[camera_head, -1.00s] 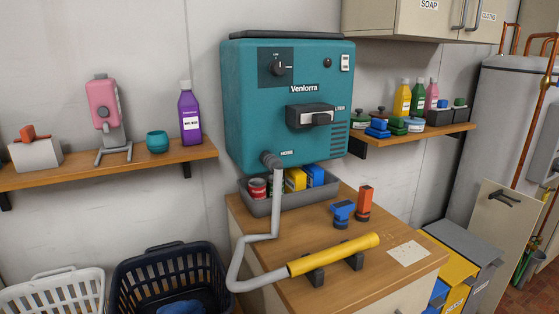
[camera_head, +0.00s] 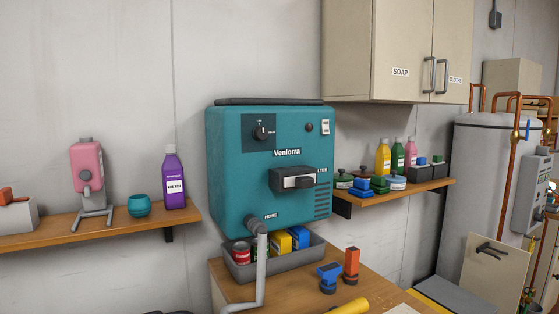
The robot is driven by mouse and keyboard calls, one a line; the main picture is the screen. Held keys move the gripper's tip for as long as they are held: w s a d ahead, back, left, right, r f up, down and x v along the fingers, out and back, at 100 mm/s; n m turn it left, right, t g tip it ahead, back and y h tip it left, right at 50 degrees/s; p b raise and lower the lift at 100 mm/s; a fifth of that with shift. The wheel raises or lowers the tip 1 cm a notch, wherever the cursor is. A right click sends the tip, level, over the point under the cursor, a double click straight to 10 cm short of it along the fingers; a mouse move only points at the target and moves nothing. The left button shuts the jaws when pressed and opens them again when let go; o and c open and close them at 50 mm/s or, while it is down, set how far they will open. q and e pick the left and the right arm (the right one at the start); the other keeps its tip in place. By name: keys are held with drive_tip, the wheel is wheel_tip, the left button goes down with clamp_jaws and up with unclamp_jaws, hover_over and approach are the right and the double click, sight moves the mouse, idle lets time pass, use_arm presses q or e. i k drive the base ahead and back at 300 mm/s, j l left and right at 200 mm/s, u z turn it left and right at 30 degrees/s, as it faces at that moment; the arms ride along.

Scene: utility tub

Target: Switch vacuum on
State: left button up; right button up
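The vacuum is a teal wall unit (camera_head: 230,170) marked "Venlorra", in the middle of the head view. A black rotary knob (camera_head: 262,131) sits on a dark panel at its upper left. A white rocker switch (camera_head: 325,127) is at its upper right, beside a small dark red round light or button (camera_head: 310,127). A black filter drawer with a handle (camera_head: 297,181) is on its front. A grey hose (camera_head: 261,268) runs down from the port at its lower front. Neither of my grippers shows.
A grey bin (camera_head: 243,270) with cans and boxes stands under the unit on a wooden counter (camera_head: 300,299). The left shelf (camera_head: 130,226) holds a purple bottle (camera_head: 173,180) and a pink dispenser (camera_head: 87,165). The right shelf (camera_head: 410,189) holds bottles and jars. A cabinet (camera_head: 362,50) overhangs at upper right.

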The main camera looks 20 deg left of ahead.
sight(325, 123)
drive_tip(key=i+l+u, duration=0.1)
drive_tip(key=l, duration=0.4)
drive_tip(key=i+l+u, duration=0.1)
drive_tip(key=i+l, duration=0.15)
drive_tip(key=l, duration=0.25)
drive_tip(key=i+l+u, duration=0.1)
drive_tip(key=l, duration=0.4)
drive_tip(key=i+l+u, duration=0.15)
drive_tip(key=l, duration=0.4)
drive_tip(key=i+l+u, duration=0.1)
drive_tip(key=l, duration=0.45)
drive_tip(key=l+u, duration=0.1)
drive_tip(key=l, duration=0.45)
drive_tip(key=i, duration=0.05)
